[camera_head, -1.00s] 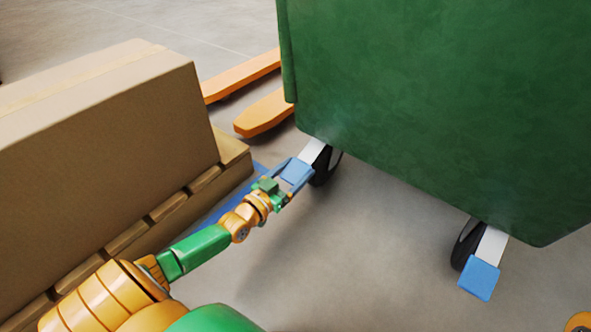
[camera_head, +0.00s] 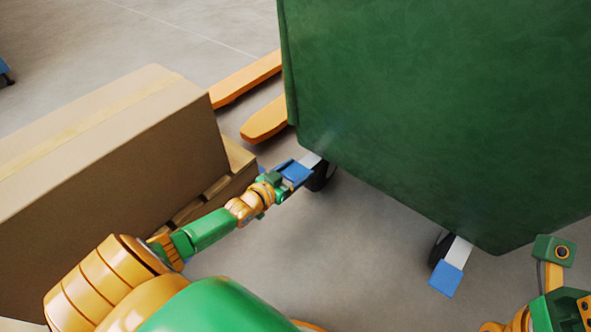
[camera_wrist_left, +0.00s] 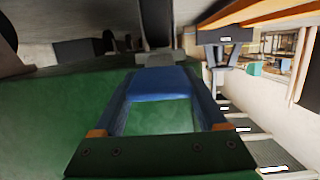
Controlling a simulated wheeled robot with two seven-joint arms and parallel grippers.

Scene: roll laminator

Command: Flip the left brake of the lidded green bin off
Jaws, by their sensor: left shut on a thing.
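The green bin (camera_head: 420,110) fills the upper right of the head view and stands on casters. Its left brake is a blue pedal (camera_head: 293,171) on a pale bracket by the left black wheel (camera_head: 322,177). My left gripper (camera_head: 291,176) is shut on this pedal. In the left wrist view the blue pedal (camera_wrist_left: 160,84) sits between the two fingers. The other blue brake pedal (camera_head: 446,278) hangs tilted down at the right caster. The bin's lid is out of view. Parts of my right arm show at the lower right, but its fingers do not.
A large cardboard box (camera_head: 110,160) on a wooden pallet (camera_head: 236,172) stands close to the left of my left arm. Orange forks (camera_head: 265,120) lie on the floor behind, beside the bin. The grey floor (camera_head: 350,260) between the two casters is clear.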

